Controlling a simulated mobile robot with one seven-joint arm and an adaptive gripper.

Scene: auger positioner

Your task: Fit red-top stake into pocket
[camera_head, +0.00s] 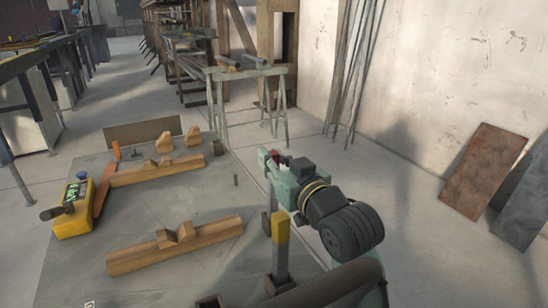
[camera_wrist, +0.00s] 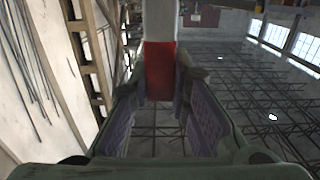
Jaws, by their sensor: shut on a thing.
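The red-top stake (camera_wrist: 160,70) is between the fingers of my gripper (camera_wrist: 158,88) in the wrist view. Its red band is at the fingers, and its pale shaft runs out of the top of the picture. In the head view my gripper (camera_head: 270,158) is raised beyond the table's right edge, with a bit of red at its jaws; the shaft is mostly hidden. A yellow-top stake (camera_head: 281,232) stands upright in a brown pocket at the table's near right. Another brown pocket (camera_head: 210,301) is at the bottom edge, and a small one (camera_head: 217,147) is at the far right corner.
Two wooden bars with notched blocks, a near one (camera_head: 175,245) and a far one (camera_head: 155,173), lie on the grey table (camera_head: 190,205). A yellow device (camera_head: 74,210) sits at left. A sawhorse (camera_head: 247,90) stands behind.

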